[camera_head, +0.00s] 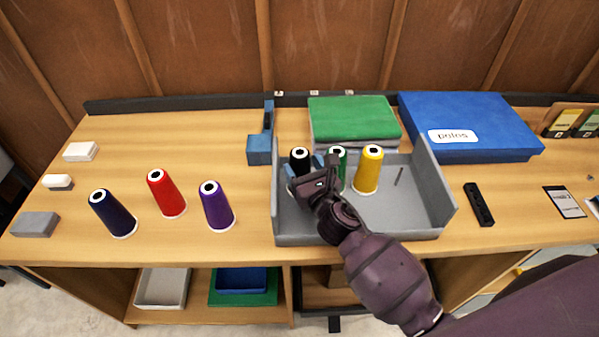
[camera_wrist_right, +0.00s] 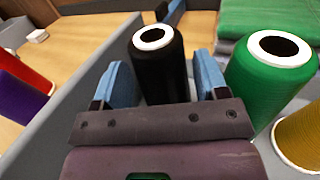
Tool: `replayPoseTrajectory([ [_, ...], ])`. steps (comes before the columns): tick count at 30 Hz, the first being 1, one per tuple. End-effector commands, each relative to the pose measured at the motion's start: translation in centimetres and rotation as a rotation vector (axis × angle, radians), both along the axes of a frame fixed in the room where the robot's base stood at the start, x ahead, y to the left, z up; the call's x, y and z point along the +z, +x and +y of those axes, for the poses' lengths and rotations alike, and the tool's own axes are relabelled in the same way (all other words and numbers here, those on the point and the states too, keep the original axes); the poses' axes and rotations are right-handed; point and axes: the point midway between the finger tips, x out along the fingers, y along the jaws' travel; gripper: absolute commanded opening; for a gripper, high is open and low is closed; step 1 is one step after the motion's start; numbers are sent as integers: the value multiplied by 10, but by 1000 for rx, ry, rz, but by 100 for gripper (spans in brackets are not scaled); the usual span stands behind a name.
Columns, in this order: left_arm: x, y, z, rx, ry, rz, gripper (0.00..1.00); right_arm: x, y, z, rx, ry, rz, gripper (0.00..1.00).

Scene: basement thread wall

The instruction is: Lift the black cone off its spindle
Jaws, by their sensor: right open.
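The black cone (camera_head: 300,157) stands upright in the grey tray (camera_head: 355,239), at the left of a row with a green cone (camera_head: 337,152) and a yellow cone (camera_head: 368,168). My right gripper (camera_head: 310,165) is at the black cone. In the wrist view, the blue fingers of the right gripper (camera_wrist_right: 160,85) are open, one on each side of the black cone (camera_wrist_right: 158,65), with a small gap visible. The green cone (camera_wrist_right: 270,75) stands close to the right finger. The black cone's base and spindle are hidden. My left gripper is not in view.
Navy (camera_head: 113,214), red (camera_head: 166,194) and purple (camera_head: 216,208) cones stand on the table left of the tray. A green block (camera_head: 352,117) and a blue box (camera_head: 468,125) lie behind it. The tray walls rise around the cones.

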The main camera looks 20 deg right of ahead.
Motion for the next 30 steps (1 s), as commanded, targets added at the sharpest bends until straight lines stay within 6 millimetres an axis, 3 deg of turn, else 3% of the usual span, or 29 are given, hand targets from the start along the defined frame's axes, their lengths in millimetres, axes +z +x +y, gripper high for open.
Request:
replayPoseTrajectory([
  [6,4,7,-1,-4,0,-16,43,0,20,2,1,0,0,67],
  [14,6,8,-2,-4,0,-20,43,0,21,2,1,0,0,67],
  [22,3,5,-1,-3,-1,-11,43,0,21,2,1,0,-1,27],
  [30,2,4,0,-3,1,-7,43,4,21,2,0,0,-2,27],
])
